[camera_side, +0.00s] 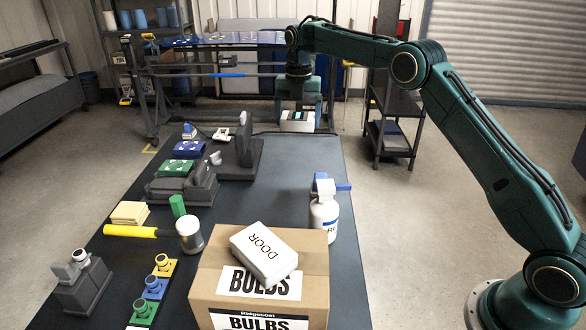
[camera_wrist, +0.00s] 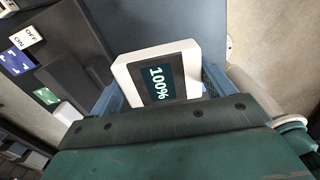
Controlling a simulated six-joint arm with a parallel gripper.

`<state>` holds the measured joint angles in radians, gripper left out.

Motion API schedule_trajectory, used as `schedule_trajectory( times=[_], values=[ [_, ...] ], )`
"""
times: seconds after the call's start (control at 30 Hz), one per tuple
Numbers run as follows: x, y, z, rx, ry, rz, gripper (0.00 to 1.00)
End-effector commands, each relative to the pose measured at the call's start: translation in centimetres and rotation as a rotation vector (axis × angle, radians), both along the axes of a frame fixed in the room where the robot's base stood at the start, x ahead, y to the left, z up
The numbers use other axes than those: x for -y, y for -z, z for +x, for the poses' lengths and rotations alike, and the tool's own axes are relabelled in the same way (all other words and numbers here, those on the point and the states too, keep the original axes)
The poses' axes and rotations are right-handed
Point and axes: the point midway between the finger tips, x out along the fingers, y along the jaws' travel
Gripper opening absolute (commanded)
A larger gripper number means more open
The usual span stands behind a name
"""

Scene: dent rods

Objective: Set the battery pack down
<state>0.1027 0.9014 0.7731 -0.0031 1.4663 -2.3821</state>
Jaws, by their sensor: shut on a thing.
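The battery pack (camera_side: 296,126) is a white box with a dark panel at the far right end of the dark work table. In the wrist view the battery pack (camera_wrist: 190,54) shows "100%" on its panel. My gripper (camera_side: 298,113) points down with its jaws on either side of the pack. In the wrist view my gripper (camera_wrist: 160,88) has a blue-grey finger along each side of the pack. The pack's underside is hidden, so I cannot tell whether it touches the table.
A dark upright stand (camera_side: 245,150) is left of the pack. Blue (camera_side: 188,149) and green (camera_side: 175,168) blocks lie farther left. A white bottle (camera_side: 324,215), a cardboard box (camera_side: 258,280) and a mallet (camera_side: 188,232) are nearer. The table middle (camera_side: 270,190) is bare.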

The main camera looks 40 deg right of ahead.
Motion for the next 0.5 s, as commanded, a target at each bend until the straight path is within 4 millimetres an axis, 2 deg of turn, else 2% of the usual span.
schedule_trajectory(
  times=[0.03,0.3,0.5],
  values=[
    [-1.8,-0.9,-0.3,0.004,-0.012,0.000,0.49],
    [-10.6,-4.6,-2.9,0.003,-0.046,0.001,0.49],
    [-15.3,-6.7,-5.2,0.002,-0.065,0.001,0.49]
  ],
)
